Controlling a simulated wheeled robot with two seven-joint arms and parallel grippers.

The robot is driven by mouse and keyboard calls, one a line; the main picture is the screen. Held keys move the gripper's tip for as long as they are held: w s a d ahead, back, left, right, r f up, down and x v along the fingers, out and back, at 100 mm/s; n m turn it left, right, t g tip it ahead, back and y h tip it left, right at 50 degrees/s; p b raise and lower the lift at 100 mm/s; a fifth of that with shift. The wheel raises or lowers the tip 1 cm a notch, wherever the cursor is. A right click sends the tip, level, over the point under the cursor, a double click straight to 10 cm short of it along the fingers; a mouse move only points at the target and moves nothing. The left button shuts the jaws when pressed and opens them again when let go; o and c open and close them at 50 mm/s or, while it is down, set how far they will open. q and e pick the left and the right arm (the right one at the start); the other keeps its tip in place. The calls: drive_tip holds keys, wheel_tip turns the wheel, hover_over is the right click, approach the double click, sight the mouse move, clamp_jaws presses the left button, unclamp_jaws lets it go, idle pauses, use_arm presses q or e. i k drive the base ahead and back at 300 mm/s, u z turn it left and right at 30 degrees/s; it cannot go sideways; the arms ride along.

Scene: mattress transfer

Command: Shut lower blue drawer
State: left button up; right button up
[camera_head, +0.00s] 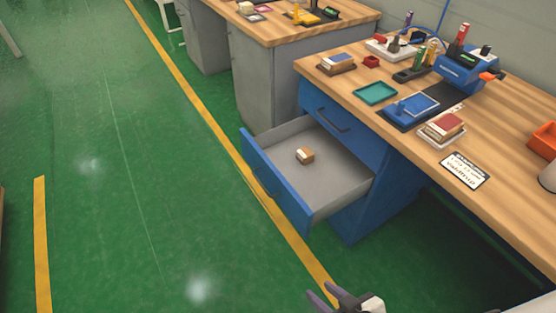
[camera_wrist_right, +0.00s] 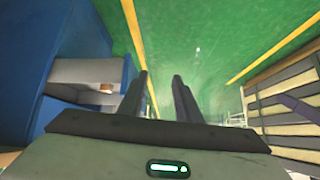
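The lower blue drawer (camera_head: 275,183) is pulled far out from the blue cabinet under the wooden workbench. Its grey interior holds a small brown and white box (camera_head: 305,156). In the right wrist view the open drawer (camera_wrist_right: 90,73) shows at the left, with the box (camera_wrist_right: 106,88) in it. My right gripper (camera_head: 325,296) is at the bottom edge of the head view, in front of the drawer and apart from it. In the right wrist view its two fingers (camera_wrist_right: 160,78) stand apart with nothing between them. My left gripper is not in view.
The upper blue drawer (camera_head: 340,125) is shut. The workbench (camera_head: 505,170) carries trays, boxes and a blue device (camera_head: 470,68). A second bench (camera_head: 275,75) with a grey cabinet stands behind. The green floor (camera_head: 130,200) with yellow lines is clear at the left.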

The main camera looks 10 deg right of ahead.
sight(311, 193)
drive_tip(key=z, duration=0.3)
drive_tip(key=i, duration=0.9)
drive_tip(key=k, duration=0.9)
drive_tip(key=z, duration=0.5)
drive_tip(key=i, duration=0.9)
drive_tip(key=u, duration=0.3)
